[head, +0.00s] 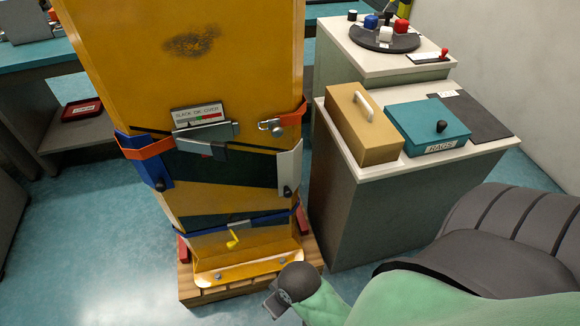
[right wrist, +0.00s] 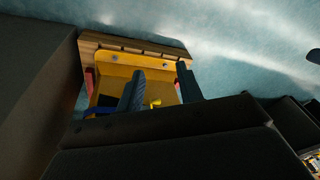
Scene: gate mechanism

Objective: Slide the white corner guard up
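The white corner guard (head: 290,168) sits on the right edge of the tall yellow unit (head: 200,75) in the head view, below the orange strap's buckle (head: 272,126). A dark knob (head: 287,191) shows at its lower end. It does not show in the right wrist view. My right gripper (right wrist: 159,70) shows in the right wrist view with its two dark fingers apart and nothing between them. Beyond them are the unit's yellow foot and wooden pallet. In the head view its fingers cannot be made out. My left gripper is in neither view.
A blue corner guard (head: 147,165) is on the unit's left edge. A blue strap (head: 215,228) with a yellow handle (head: 233,240) runs lower down. A grey cabinet (head: 350,210) with a tan box (head: 362,125) and teal box (head: 425,125) stands close right. Floor at left is clear.

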